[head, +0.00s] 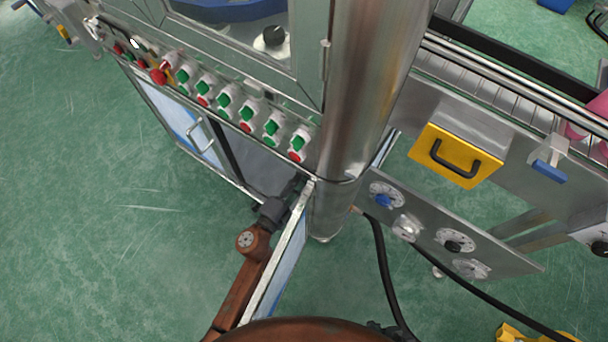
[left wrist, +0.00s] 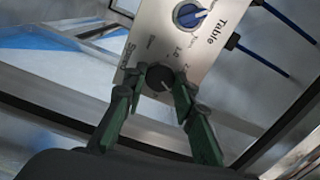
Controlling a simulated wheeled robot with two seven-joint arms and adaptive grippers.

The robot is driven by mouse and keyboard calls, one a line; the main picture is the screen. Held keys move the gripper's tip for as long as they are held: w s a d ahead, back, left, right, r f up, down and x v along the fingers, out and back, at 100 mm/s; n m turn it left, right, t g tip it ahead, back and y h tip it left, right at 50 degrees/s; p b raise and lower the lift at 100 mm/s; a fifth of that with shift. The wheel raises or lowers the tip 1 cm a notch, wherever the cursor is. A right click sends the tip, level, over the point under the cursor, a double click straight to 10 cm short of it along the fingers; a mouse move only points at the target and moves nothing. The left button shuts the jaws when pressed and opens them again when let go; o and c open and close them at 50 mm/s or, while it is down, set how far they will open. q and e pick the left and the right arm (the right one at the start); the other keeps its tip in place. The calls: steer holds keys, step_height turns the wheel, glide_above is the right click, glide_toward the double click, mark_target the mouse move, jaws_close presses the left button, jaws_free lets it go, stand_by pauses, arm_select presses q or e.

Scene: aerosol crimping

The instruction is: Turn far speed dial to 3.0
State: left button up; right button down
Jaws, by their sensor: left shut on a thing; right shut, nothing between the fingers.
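The black speed dial (left wrist: 158,78) is on a light metal panel (left wrist: 205,55) in the left wrist view, beside lettering that reads "Speed". My left gripper (left wrist: 153,88) has its green-padded fingers on both sides of the dial and is shut on it. The dial's exact setting is too small to read. A blue dial (left wrist: 188,15) labelled "Table" sits further up the same panel. In the head view my left arm reaches into the open cabinet, and the dial is hidden there. My right gripper (head: 384,328) shows only as a dark bit at the bottom edge, shut and empty.
The open cabinet door (head: 282,260) stands beside my left arm. A steel column (head: 372,80) rises right of the opening. Another dial panel (head: 480,238), black cables and a yellow drawer (head: 455,155) are on the right. Green and red buttons line the cabinet's top edge.

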arm_select(q)
steer(key=shift+s+d+f, duration=0.1)
steer(key=shift+f, duration=0.05)
stand_by(0.3)
steer(key=o, duration=1.1)
steer(key=shift+o, duration=0.3)
steer(key=v, duration=1.2)
